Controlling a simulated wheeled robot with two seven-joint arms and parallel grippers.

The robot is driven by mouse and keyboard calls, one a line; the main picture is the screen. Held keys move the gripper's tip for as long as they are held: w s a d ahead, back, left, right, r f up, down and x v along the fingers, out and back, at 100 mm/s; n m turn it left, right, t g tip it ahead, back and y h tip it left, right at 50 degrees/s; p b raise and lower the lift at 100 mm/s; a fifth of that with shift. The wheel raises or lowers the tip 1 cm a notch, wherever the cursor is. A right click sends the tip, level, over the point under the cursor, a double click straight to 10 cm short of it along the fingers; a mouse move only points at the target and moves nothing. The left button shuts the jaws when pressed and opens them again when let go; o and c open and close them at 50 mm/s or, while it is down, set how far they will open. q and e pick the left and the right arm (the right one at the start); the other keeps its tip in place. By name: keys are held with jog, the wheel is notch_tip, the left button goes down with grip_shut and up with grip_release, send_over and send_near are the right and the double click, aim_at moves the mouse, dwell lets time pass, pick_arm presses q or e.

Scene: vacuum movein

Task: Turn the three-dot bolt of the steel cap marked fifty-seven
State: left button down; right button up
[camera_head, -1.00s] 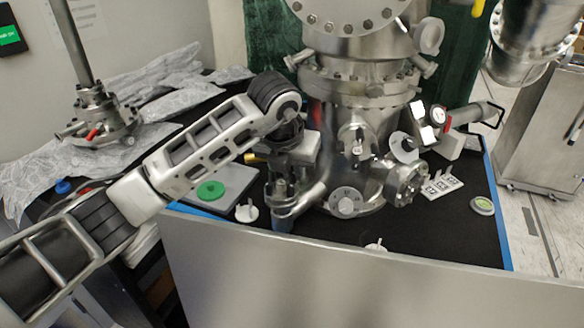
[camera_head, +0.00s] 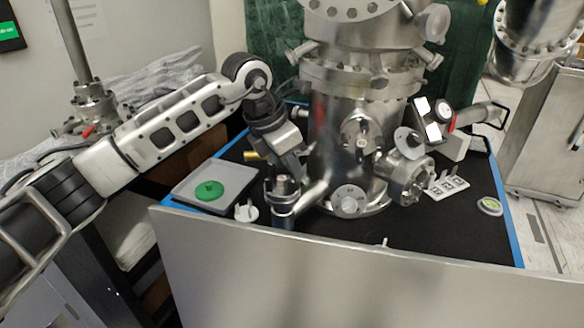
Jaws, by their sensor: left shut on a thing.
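My left arm comes in from the left, and its gripper (camera_head: 283,182) points down at a short upright steel port (camera_head: 284,212) at the lower left of the steel chamber (camera_head: 335,130). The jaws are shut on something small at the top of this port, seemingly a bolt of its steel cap. The fingers hide most of it, and I cannot read a number or dots there. A round steel cap (camera_head: 349,201) with a pale face sits low on the chamber's front. Another flanged port (camera_head: 408,181) is to its right. My right gripper is not in view.
A grey tray (camera_head: 236,174) with a green disc (camera_head: 209,190) lies left of the chamber. A white knob-like piece (camera_head: 246,212) stands near the port. White marked plates (camera_head: 446,187) and a small round dish (camera_head: 490,206) lie right. A steel panel (camera_head: 330,265) fronts the black tabletop.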

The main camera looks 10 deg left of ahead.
pick_arm(q)
jog(key=m+g, duration=0.1)
jog(key=m, duration=0.1)
jog(key=m+g, duration=0.1)
jog(key=m, duration=0.2)
jog(key=shift+w+m+h, duration=0.15)
jog(key=shift+m+h, duration=0.15)
jog(key=shift+h, duration=0.1)
jog(key=shift+r, duration=0.1)
jog(key=c, duration=1.4)
grip_release()
jog(key=shift+c, duration=0.2)
jog(key=w+v, duration=0.1)
jog(key=v, duration=1.1)
jog(key=shift+s+b, duration=0.35)
jog(key=shift+s, duration=0.1)
jog(key=shift+a, duration=0.1)
